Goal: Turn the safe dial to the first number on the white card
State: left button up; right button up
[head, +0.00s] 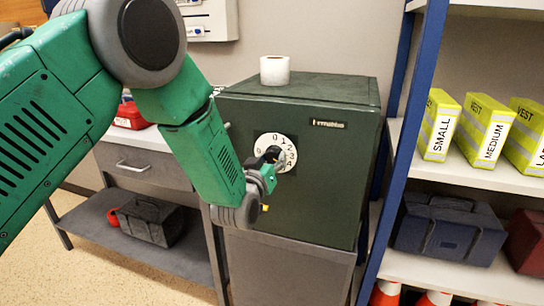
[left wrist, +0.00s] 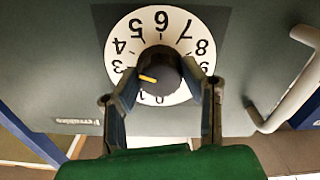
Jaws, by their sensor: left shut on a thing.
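The dark green safe (head: 330,200) stands on a grey cabinet. The fingers hide some lower digits, so the exact number is uncertain. I see no white card. My right gripper is out of view.
A white roll (head: 274,71) stands on the safe. A safe handle (left wrist: 290,88) lies right of the dial in the wrist view. A blue-framed shelf (head: 470,178) with yellow vest boxes (head: 486,130) is close on the right. A grey bench (head: 140,165) is on the left.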

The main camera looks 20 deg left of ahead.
pick_arm(q)
jog(key=m, duration=0.4)
jog(key=shift+s+f+p, duration=0.1)
jog(key=shift+f+p, duration=0.2)
jog(key=shift+p, duration=0.1)
jog(key=shift+m, duration=1.8)
jog(key=shift+f, duration=0.1)
jog(key=o, duration=1.1)
jog(key=shift+o, duration=0.2)
jog(key=shift+r, duration=0.25)
jog(key=s, duration=1.1)
jog(key=shift+s+a, duration=0.15)
jog(key=shift+s, duration=0.2)
jog(key=shift+f, duration=0.15)
